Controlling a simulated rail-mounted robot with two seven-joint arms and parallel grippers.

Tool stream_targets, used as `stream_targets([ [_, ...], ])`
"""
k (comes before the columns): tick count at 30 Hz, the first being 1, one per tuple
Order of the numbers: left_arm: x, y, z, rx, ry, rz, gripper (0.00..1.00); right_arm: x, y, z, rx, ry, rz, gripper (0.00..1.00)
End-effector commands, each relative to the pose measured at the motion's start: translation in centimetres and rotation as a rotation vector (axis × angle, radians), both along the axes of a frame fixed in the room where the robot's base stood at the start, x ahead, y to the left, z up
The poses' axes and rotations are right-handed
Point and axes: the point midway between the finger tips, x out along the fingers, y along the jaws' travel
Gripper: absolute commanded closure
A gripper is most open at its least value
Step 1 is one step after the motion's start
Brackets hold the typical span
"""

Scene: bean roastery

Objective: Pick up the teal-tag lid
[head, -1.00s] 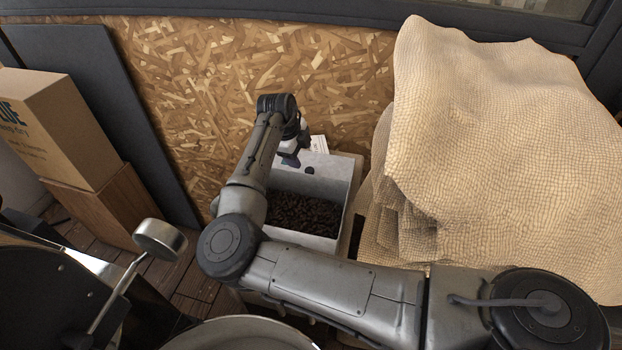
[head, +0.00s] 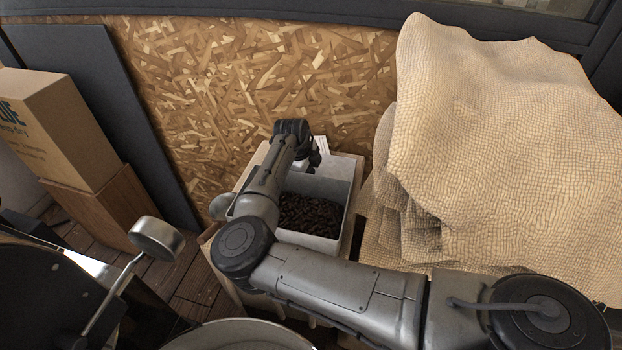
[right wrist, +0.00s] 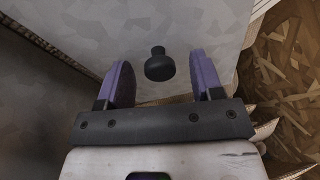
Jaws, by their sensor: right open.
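In the right wrist view a black knob (right wrist: 159,66) stands up from a mottled grey lid surface (right wrist: 200,28). My right gripper (right wrist: 163,82) is open, its two purple fingers on either side of the knob with a gap at each side. No teal tag shows in that view. In the head view my right arm reaches over a grey bin (head: 320,188) of dark beans (head: 310,213). There the arm hides most of the gripper and the knob. My left gripper is not in view.
A large burlap pile (head: 500,130) stands right of the bin. A chipboard wall (head: 260,80) rises behind it. Cardboard (head: 60,125) and wooden boxes (head: 100,205) stand at left. A metal scoop-like cup (head: 158,240) sticks up at lower left.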

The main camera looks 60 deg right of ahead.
Motion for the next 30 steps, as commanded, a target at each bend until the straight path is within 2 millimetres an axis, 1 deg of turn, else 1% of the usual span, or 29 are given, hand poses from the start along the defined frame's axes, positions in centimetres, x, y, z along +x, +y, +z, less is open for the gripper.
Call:
stream_targets([
  [5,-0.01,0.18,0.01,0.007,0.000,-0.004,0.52,0.02,-0.01,0.03,-0.001,0.000,0.000,0.40],
  [23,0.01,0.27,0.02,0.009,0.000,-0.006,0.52,0.03,0.00,0.07,-0.001,-0.001,0.000,0.97],
  [24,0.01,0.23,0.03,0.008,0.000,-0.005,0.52,0.04,-0.02,0.13,-0.002,-0.001,0.001,0.99],
  [30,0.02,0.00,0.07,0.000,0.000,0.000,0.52,0.04,-0.02,0.22,-0.002,-0.001,0.001,0.99],
])
